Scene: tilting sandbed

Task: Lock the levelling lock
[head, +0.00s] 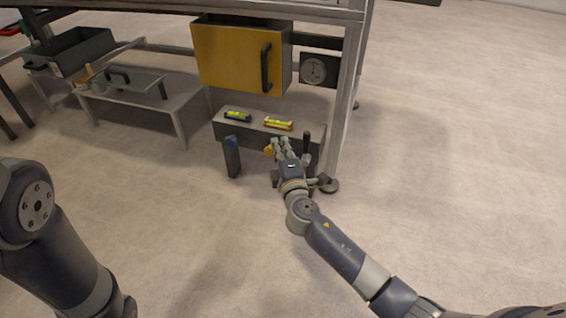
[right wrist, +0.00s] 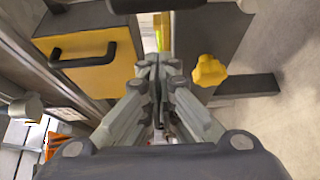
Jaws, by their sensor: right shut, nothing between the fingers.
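A yellow lobed knob (right wrist: 208,72), which may be the levelling lock, shows to the right of my fingers in the right wrist view. In the head view a small yellow part (head: 269,150) peeks out just left of my right gripper (head: 280,145). The right gripper's fingers are closed together and empty, as the right wrist view (right wrist: 158,65) also shows. They look beside the knob, not around it; whether they touch it I cannot tell. A dark upright lever (head: 307,143) stands right of the gripper. My left gripper is out of view.
A grey beam with two spirit levels (head: 238,116) (head: 278,124) sits behind the gripper. A frame post (head: 348,90) stands at right. The floor in front is clear.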

